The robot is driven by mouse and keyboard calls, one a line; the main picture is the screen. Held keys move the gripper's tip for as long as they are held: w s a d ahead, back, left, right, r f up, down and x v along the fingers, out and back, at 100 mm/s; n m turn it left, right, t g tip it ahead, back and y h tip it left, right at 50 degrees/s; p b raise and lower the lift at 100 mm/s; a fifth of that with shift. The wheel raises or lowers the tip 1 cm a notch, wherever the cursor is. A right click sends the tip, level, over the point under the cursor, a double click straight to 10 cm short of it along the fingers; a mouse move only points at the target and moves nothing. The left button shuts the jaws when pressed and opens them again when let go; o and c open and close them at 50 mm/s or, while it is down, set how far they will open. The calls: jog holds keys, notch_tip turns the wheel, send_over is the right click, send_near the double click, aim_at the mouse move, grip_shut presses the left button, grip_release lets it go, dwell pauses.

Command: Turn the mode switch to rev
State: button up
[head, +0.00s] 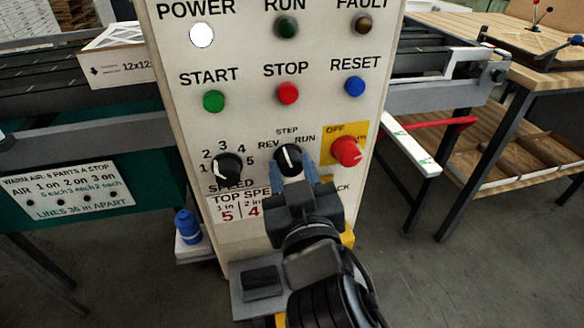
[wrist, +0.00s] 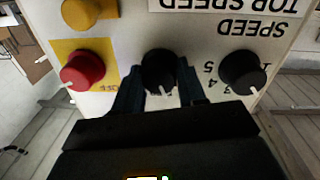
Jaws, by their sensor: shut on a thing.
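The mode switch (head: 289,156) is a black knob with a white pointer line, below the labels REV, STEP and RUN on the cream panel. Its pointer is roughly upright, near STEP and leaning slightly left. My gripper (head: 292,168) comes from below, with one blue finger on each side of the knob, shut on it. In the wrist view, which is upside down, the knob (wrist: 159,70) sits between the fingers of my gripper (wrist: 160,88), its white line pointing down. The fingers hide the knob's sides and lower part.
The black speed knob (head: 227,166) is close on the left, and the red knob (head: 346,151) on its yellow plate is close on the right. START (head: 213,101), STOP (head: 288,93) and RESET (head: 355,86) buttons are above. The white POWER lamp (head: 201,35) is at top left.

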jog(key=n+p, duration=0.1)
jog(key=n, duration=0.4)
jog(key=shift+w+d+r+p, duration=0.1)
jog(key=shift+d+p, duration=0.05)
jog(key=shift+p, duration=0.25)
jog(key=shift+n, duration=0.4)
jog(key=o, duration=1)
jog(key=shift+o, duration=0.2)
jog(key=shift+s+f, duration=0.2)
jog(key=shift+s, duration=0.35)
jog(key=b+v, duration=0.1)
jog(key=v, duration=0.5)
jog(key=shift+s+d+b, duration=0.2)
jog(key=shift+s+b, duration=0.1)
